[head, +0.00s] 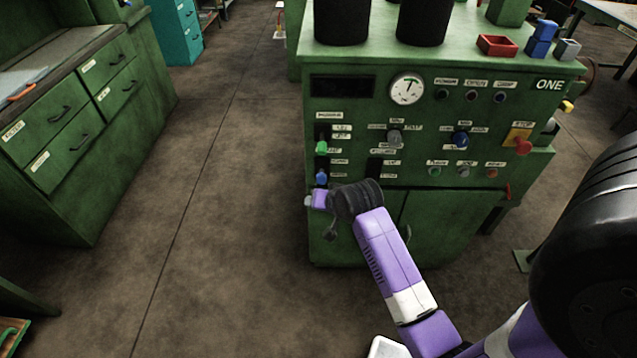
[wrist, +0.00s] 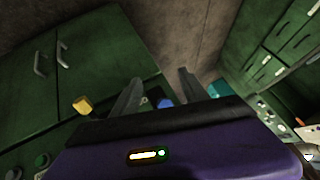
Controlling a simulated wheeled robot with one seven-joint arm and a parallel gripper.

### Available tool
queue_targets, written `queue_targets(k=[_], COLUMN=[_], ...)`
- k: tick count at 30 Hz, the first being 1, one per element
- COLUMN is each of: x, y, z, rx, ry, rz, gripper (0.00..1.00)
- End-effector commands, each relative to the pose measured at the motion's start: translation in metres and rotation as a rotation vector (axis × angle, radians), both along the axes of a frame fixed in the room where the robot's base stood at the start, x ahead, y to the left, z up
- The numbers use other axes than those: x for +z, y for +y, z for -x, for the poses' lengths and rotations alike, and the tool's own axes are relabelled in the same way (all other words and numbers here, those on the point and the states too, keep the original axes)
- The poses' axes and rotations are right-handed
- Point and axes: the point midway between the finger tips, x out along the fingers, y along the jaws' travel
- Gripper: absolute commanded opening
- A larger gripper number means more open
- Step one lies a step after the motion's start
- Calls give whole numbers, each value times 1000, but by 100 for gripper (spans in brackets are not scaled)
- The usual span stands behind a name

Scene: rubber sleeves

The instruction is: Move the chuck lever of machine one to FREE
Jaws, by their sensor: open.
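Machine one (head: 430,225) is a green cabinet with a control panel, marked ONE. At the panel's left edge are a green lever knob (head: 321,147) and, below it, a blue lever knob (head: 321,177). The labels beside them are too small to read, so I cannot tell which lever is the chuck's. My gripper (head: 309,201) is just below the blue knob, partly hidden by my wrist. In the wrist view my gripper (wrist: 160,76) is open and empty. The blue knob (wrist: 165,103) shows between the fingers, and a yellow knob (wrist: 82,104) lies outside them to the left.
Black cylinders (head: 424,20) and a red tray (head: 497,45) stand on top. A green drawer cabinet (head: 70,120) is at left, with clear floor between.

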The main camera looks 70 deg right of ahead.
Motion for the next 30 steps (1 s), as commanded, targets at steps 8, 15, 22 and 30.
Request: queue_targets(k=[8, 15, 22, 30], x=[28, 30, 3, -25], y=[-60, -71, -81, -92], z=[-16, -19, -33, -47], rx=[-192, -227, -227, -225], ry=[-11, -11, -10, -11], rz=[-192, -238, -239, -237], gripper=[52, 52, 52, 52])
